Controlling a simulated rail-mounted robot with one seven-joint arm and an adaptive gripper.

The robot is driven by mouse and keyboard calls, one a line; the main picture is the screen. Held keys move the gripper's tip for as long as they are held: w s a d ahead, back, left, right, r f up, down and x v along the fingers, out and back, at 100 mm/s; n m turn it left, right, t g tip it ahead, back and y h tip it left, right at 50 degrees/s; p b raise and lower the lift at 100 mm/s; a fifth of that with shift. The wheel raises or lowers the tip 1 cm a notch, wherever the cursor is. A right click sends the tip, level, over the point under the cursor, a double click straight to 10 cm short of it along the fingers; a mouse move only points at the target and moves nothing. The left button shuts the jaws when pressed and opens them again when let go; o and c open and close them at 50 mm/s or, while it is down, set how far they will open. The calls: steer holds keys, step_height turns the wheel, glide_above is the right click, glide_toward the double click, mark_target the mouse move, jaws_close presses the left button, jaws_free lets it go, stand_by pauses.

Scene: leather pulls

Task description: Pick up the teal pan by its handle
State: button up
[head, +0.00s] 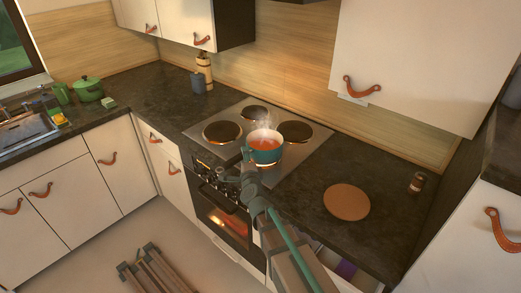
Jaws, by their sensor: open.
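The teal pan (268,156) stands upright on the hob (305,157), at its front right. It holds an orange liquid and steam rises from it. My gripper (247,162) is at the pan's near left side, low by its wall, and is open. The gripper's teal parts blend with the pan, so the handle cannot be told apart clearly. Whether a finger touches the pan or the handle lies between the fingers cannot be seen.
An oven (222,220) with a lit window is under the hob. A round brown board (347,202) and a small jar (417,183) are on the counter at right. A dark cup (198,83) and a green pot (88,89) stand at left. A drawer (345,270) is open at lower right.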

steer(key=x, duration=0.2)
steer(key=shift+w, duration=0.25)
steer(key=shift+s, duration=0.1)
jaws_close()
steer(key=shift+r, duration=0.1)
